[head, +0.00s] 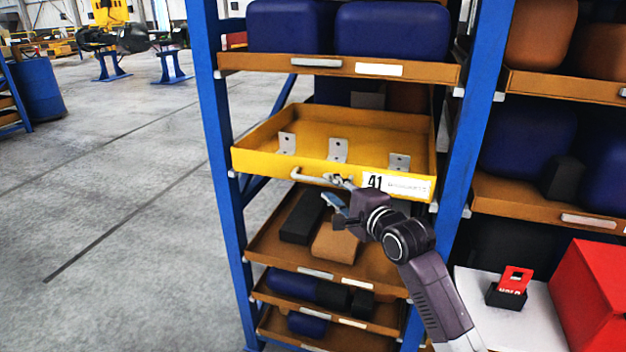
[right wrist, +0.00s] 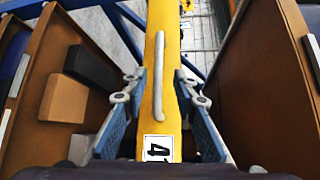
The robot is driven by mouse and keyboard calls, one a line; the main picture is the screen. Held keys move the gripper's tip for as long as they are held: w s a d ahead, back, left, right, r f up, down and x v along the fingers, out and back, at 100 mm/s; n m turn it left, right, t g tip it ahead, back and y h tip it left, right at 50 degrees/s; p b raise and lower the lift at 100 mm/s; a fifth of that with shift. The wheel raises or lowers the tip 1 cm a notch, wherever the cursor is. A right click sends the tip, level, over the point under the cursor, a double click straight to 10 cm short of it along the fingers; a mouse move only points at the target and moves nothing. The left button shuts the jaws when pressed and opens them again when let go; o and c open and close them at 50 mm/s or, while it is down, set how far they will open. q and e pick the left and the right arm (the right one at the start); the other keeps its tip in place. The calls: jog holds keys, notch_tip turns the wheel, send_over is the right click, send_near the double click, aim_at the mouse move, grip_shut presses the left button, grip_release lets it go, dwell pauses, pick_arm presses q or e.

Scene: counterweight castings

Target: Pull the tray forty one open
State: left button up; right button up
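Tray forty one (head: 335,172) is a yellow tray in the blue rack, with a white "41" label on its front. Several grey metal brackets stand in it. Its pale bar handle (head: 312,177) runs along the left part of the front; the handle also shows in the right wrist view (right wrist: 159,75). My right gripper (head: 333,190) is at the tray's front by the handle. In the right wrist view its open fingers (right wrist: 159,88) lie on either side of the yellow front and handle, and I cannot tell whether they touch. My left gripper is not in view.
Brown trays with blue and dark castings (head: 392,30) sit above and below the yellow tray. A brown tray (head: 272,250) with blocks lies under my right gripper. At right are a white surface (head: 490,305) and a red box (head: 590,290). The floor at left is clear.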

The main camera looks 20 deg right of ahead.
aim_at(320, 182)
jog(key=x, duration=0.7)
jog(key=shift+f, duration=0.1)
jog(key=shift+s, duration=0.1)
grip_shut()
